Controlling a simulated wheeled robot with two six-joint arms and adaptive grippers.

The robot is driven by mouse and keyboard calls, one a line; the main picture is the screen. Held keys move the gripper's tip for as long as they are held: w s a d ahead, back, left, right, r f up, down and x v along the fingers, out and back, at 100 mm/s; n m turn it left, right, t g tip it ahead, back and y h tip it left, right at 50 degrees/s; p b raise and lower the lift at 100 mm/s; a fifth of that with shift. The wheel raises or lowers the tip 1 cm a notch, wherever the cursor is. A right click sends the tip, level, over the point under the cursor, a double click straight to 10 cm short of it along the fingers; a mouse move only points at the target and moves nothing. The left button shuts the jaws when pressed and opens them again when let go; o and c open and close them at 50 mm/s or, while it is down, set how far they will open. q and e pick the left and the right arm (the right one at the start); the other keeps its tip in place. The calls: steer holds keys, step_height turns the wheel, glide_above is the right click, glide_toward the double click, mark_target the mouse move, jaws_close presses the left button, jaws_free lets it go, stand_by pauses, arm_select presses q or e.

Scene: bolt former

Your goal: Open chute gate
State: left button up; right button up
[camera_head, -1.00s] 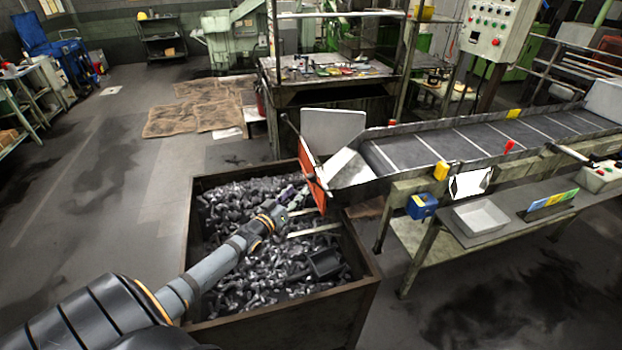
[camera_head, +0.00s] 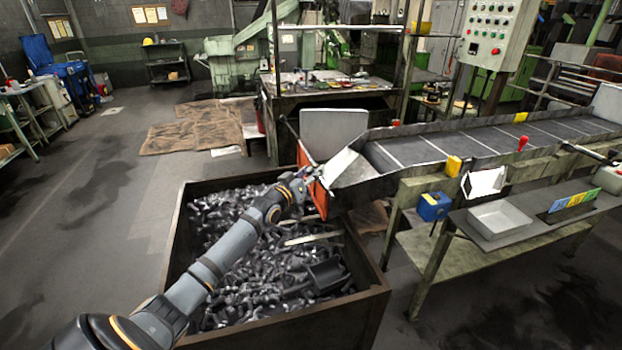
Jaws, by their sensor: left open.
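The chute gate is an orange-red plate (camera_head: 319,198) standing across the lower end of the metal chute (camera_head: 347,170), above the edge of the bolt bin. A dark rod with a knob (camera_head: 283,119) rises at its upper left. My left arm reaches over the bin from the lower left. My left gripper (camera_head: 308,180) is open at the left face of the gate, near its upper middle. The fingers are small and partly hidden by the wrist, so I cannot tell if they touch the plate. My right gripper is not in view.
A large rusty bin (camera_head: 181,228) full of metal bolts lies under my left arm, with a dark scoop (camera_head: 328,274) inside. The conveyor (camera_head: 480,142) runs right from the chute. A side bench (camera_head: 520,228) holds a grey tray (camera_head: 496,219).

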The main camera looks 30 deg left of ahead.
arm_select(q)
steer(key=shift+s+r, duration=0.1)
jaws_close()
stand_by(0.4)
